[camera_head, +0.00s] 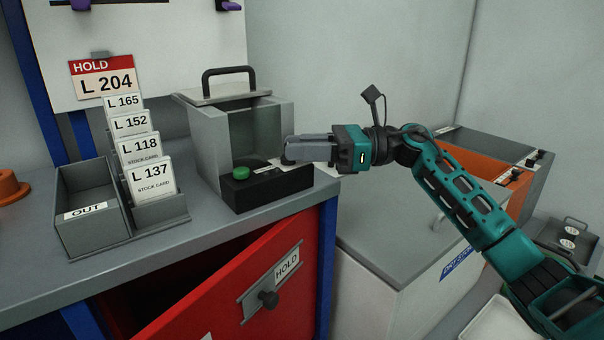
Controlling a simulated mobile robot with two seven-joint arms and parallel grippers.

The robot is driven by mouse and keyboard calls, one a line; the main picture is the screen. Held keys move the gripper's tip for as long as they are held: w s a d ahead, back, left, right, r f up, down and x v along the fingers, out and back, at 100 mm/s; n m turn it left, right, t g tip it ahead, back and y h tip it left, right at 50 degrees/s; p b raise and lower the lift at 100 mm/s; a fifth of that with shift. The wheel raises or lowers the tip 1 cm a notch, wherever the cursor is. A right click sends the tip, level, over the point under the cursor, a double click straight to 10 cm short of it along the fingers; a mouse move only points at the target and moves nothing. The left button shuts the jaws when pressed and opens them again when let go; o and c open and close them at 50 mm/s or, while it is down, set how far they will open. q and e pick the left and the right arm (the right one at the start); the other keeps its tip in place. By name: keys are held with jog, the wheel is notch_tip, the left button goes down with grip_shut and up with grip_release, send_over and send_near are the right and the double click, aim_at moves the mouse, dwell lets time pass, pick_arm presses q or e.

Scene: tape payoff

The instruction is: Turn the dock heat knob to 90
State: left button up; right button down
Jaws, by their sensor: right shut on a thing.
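The dock is a grey open-topped box (210,148) on the bench, with a black control panel (262,193) at its front. A green button (240,173) is at the panel's left. The dark heat knob (286,160) is at the panel's right, mostly hidden by my right gripper (289,155). That gripper comes in level from the right and is shut on the knob. A small white label lies on the panel between button and knob; the knob's setting and its scale cannot be read. My left gripper is not in view.
A card rack (161,209) with several stock cards and a grey OUT tray (89,233) stand left of the dock. A red HOLD drawer (225,293) is open below the bench. A white chest (376,285) and an orange bin (478,185) are at the right.

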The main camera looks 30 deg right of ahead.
jog(key=n+g, duration=0.1)
jog(key=g, duration=0.1)
jog(key=n+g+y+b, duration=0.1)
jog(key=n+g, duration=0.1)
jog(key=g, duration=0.1)
jog(key=shift+w+d+y, duration=0.1)
jog(key=shift+w+y, duration=0.2)
jog(key=shift+w, duration=0.1)
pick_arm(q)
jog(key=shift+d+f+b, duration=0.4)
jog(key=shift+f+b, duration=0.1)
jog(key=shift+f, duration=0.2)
pick_arm(e)
jog(key=shift+w+n+g, duration=0.1)
jog(key=shift+n+g, duration=0.9)
jog(key=shift+g, duration=0.2)
jog(key=shift+n+g, duration=0.3)
jog(key=shift+g, duration=0.2)
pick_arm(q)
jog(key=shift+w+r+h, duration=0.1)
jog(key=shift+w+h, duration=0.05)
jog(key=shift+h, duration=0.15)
pick_arm(e)
jog(key=c, duration=0.9)
grip_release()
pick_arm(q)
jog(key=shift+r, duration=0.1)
pick_arm(e)
jog(key=shift+r, duration=0.1)
